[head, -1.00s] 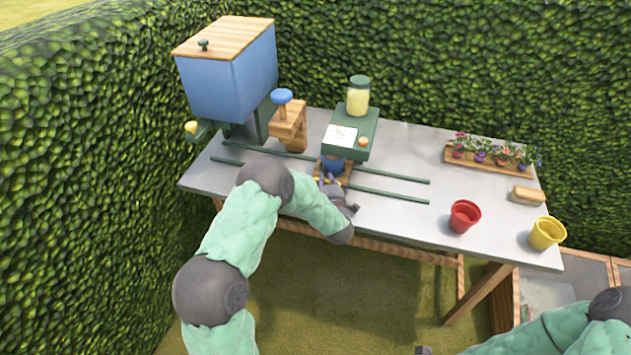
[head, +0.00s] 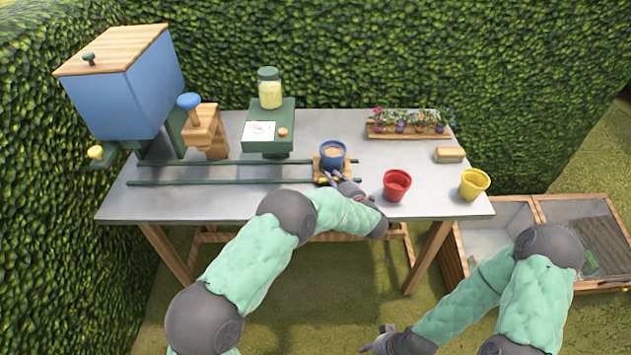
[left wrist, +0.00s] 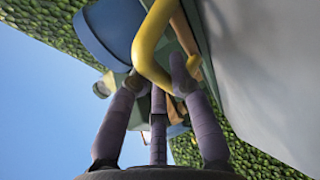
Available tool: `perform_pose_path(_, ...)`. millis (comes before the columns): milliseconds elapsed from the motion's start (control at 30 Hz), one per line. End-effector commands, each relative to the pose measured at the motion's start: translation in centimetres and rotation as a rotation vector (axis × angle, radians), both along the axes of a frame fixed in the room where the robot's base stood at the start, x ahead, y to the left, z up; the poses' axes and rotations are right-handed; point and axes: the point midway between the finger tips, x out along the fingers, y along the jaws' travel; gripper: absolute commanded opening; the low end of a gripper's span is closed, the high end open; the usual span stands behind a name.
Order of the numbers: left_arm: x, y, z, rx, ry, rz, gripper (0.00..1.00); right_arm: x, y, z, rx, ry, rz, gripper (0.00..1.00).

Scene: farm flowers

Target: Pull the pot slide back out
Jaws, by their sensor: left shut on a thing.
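The pot slide (head: 343,162) is a small wooden carriage at the right end of the two green rails (head: 230,171). A blue pot (head: 332,151) filled with brown soil stands upright on it. My left gripper (head: 335,178) is at the slide's front edge, shut on its yellow handle. In the left wrist view the yellow handle (left wrist: 150,40) passes between my fingers, with the blue pot (left wrist: 108,30) behind it. My right gripper (head: 380,338) hangs low in front of the table, away from the slide; its finger opening is too small to tell.
The green seeder stand (head: 268,140) with its jar is left of the slide. A wooden press (head: 205,132) and blue hopper (head: 125,85) stand farther left. A red pot (head: 397,186) and yellow pot (head: 473,184) are to the right. A flower tray (head: 410,132) lies behind.

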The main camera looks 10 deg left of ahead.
Motion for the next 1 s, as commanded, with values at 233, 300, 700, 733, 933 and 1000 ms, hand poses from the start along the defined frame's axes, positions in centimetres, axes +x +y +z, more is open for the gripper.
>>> perform_pose_path(233, 0.5, -2.1, -0.2, -0.001, 0.003, -0.001, 0.00, 0.0, 0.0, -0.4, 0.000, 0.000, 0.000, 0.40)
perform_pose_path(300, 0.5, -2.3, -0.2, -0.001, 0.003, -0.001, 0.00, 0.0, 0.0, -0.4, 0.000, 0.000, 0.000, 0.40)
perform_pose_path(700, 0.6, -2.7, -0.1, -0.002, 0.002, -0.007, 0.23, 0.0, 0.0, -0.4, 0.000, 0.000, 0.000, 0.40)
perform_pose_path(733, 0.6, -2.7, -0.1, -0.002, 0.002, -0.007, 0.32, 0.0, 0.0, -0.4, 0.000, 0.000, 0.000, 0.40)
perform_pose_path(933, 0.6, -2.6, -0.1, 0.000, 0.001, -0.003, 0.46, 0.0, 0.0, -0.4, 0.000, 0.000, 0.000, 0.40)
perform_pose_path(1000, 0.6, -2.5, -0.1, -0.001, 0.001, -0.002, 0.46, 0.0, 0.0, -0.4, 0.000, 0.000, 0.000, 0.40)
